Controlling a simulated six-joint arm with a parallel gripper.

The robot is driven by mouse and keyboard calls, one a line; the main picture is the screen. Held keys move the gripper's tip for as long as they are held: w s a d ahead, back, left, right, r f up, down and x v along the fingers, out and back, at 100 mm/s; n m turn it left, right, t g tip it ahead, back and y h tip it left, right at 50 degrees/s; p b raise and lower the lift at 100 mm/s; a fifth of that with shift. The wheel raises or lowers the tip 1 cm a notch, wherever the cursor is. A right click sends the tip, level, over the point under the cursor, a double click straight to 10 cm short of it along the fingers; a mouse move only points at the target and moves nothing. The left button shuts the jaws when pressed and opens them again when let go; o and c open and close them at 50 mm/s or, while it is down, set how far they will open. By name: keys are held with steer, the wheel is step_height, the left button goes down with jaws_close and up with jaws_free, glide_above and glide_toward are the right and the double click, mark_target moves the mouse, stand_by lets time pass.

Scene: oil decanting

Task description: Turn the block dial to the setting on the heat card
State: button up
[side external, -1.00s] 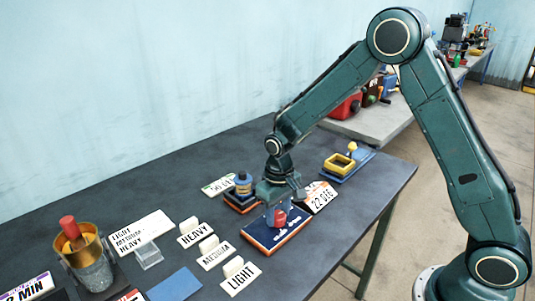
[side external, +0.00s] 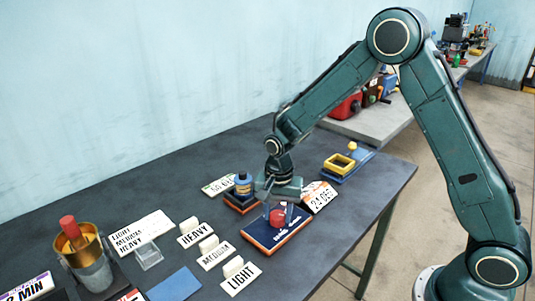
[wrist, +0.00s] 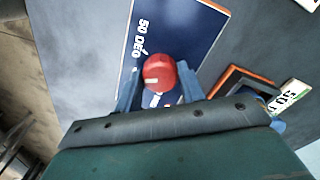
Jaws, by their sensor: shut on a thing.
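The block dial is a red knob (side external: 277,217) on a dark blue plate with an orange edge (side external: 262,238). In the wrist view the knob (wrist: 160,72) has a short white mark on its lower left, and "50 DEG" is printed on the blue plate (wrist: 180,25). My gripper (side external: 278,212) points down and is shut on the knob, one finger on each side. A white card (side external: 217,186) behind the plate appears to read "50 DEG"; part of it shows in the wrist view (wrist: 290,95). A tilted orange-edged sign (side external: 320,196) appears to read "24 DEG".
A yellow frame (side external: 339,164) sits behind right.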

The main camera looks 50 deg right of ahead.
mark_target(278, 214)
steer(key=m, duration=0.5)
steer(key=shift+w+r+m, duration=0.1)
steer(key=shift+m, duration=0.3)
steer(key=m, duration=0.4)
steer(key=shift+m, duration=0.3)
steer(key=o, duration=1)
steer(key=shift+r, duration=0.1)
step_height(278, 214, up, 14)
steer(key=shift+f, duration=0.2)
